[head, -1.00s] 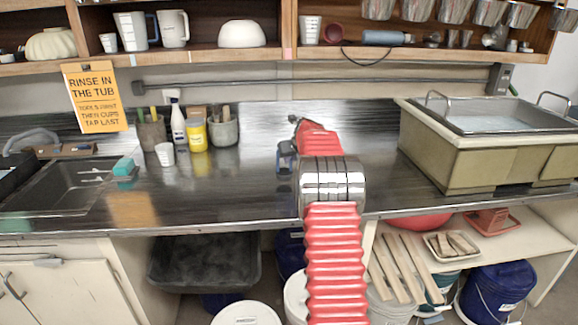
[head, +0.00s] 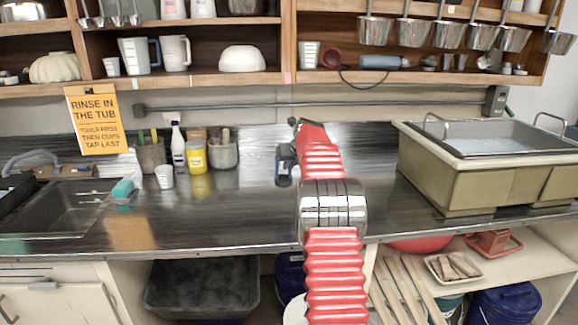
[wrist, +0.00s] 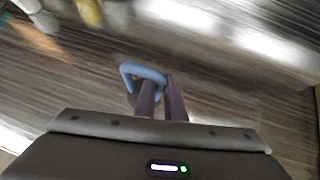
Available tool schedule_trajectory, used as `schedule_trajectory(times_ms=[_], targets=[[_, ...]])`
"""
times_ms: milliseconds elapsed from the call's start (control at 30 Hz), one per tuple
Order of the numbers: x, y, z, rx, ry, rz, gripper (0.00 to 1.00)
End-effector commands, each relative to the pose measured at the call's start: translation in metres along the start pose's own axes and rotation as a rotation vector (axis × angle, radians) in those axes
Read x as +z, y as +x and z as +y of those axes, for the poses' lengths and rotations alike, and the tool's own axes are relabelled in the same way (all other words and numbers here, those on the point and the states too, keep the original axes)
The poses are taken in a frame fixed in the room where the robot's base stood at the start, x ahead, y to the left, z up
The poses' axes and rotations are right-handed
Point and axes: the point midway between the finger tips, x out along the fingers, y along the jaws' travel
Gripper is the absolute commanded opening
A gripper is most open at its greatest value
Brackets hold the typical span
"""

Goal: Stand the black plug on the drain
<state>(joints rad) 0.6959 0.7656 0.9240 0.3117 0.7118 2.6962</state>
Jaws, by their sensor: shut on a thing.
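My gripper (head: 284,178) hangs over the middle of the counter, small and dark at the end of my red arm. In the wrist view its two fingers (wrist: 162,92) are closed on a blue-grey loop (wrist: 143,70). A dark part shows under the loop, but most of the held thing is hidden, so I cannot tell for sure that it is the black plug. The dark sink basin (head: 62,208) is set in the counter at the far left, well away from my gripper. I cannot make out the drain in it.
A teal sponge (head: 123,189) lies by the sink's right edge. A white cup (head: 164,177), a spray bottle (head: 178,150), a yellow bottle (head: 199,185) and tool pots stand left of my gripper. A large tub (head: 470,180) stands at the right. The front middle counter is clear.

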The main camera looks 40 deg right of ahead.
Motion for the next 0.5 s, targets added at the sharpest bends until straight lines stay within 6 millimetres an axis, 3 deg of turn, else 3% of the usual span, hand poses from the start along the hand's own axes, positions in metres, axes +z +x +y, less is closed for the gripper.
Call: schedule_trajectory(times_ms=[167,267,367,500], targets=[[0.0,-0.001,0.004,0.004,-0.003,-0.001,0.0],[-0.001,-0.003,0.017,0.015,-0.011,-0.002,0.0],[-0.003,-0.006,0.04,0.035,-0.024,-0.005,0.0],[-0.011,-0.016,0.086,0.075,-0.053,-0.01,0.0]])
